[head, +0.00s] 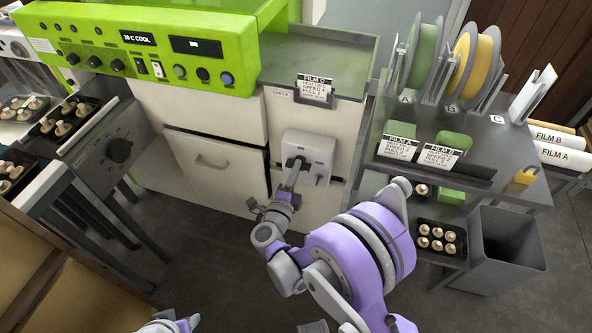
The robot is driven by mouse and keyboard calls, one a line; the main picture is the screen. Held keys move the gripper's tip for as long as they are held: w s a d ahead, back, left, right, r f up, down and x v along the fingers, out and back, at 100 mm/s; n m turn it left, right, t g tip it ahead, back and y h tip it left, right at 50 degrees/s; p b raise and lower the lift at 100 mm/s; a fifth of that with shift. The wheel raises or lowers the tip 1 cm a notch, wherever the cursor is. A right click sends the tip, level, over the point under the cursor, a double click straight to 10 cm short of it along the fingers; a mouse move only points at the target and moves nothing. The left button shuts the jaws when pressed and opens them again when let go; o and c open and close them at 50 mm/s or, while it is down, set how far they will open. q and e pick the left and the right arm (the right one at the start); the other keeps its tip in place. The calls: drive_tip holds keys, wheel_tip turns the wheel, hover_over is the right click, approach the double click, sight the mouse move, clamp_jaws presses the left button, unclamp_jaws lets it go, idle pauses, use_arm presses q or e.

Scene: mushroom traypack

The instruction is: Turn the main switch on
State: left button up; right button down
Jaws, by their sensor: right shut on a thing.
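The main switch (317,150) is a light grey box on the cream front of the machine, below the grey counter. A dark part with a lever shows on its left side. My right gripper (294,174) reaches up to this side from below and is shut on the switch lever. The fingertips cover most of the lever, so its exact position is hard to read. A small purple and grey part of my left arm shows at the bottom edge; its gripper is out of view.
The green control panel (120,40) is at upper left. At right, a shelf holds film rolls (424,55), a mushroom tray (437,238) and a yellow padlock (525,176). A grey bin (509,250) stands beside it.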

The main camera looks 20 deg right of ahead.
drive_tip(key=shift+n+b, duration=0.75)
drive_tip(key=shift+n, duration=2.85)
drive_tip(key=n+b, duration=0.1)
drive_tip(key=n, duration=0.6)
